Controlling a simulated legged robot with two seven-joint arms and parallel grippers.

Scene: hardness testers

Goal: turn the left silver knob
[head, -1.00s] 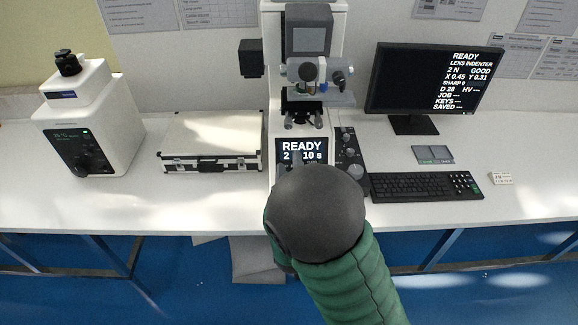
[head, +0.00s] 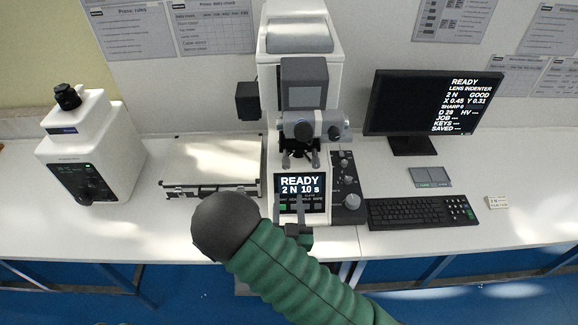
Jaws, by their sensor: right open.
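The hardness tester (head: 297,42) stands in the middle of the bench with a lit READY screen (head: 299,184). Small knob-like parts (head: 287,160) sit at the left under its head, above the screen; they are too small to tell for sure which is the left silver knob. My right gripper (head: 289,208) is open and empty in front of the lower screen, its two grey fingers apart and pointing up. It is below those parts and apart from them. My dark round arm joint covers part of the bench at the left. My left gripper is not in view.
A side panel with several knobs (head: 345,180) is right of the screen. A monitor (head: 420,103), a keyboard (head: 418,213) and a small pad (head: 431,177) stand further right. A silver case (head: 213,160) and a white device (head: 90,150) are at the left.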

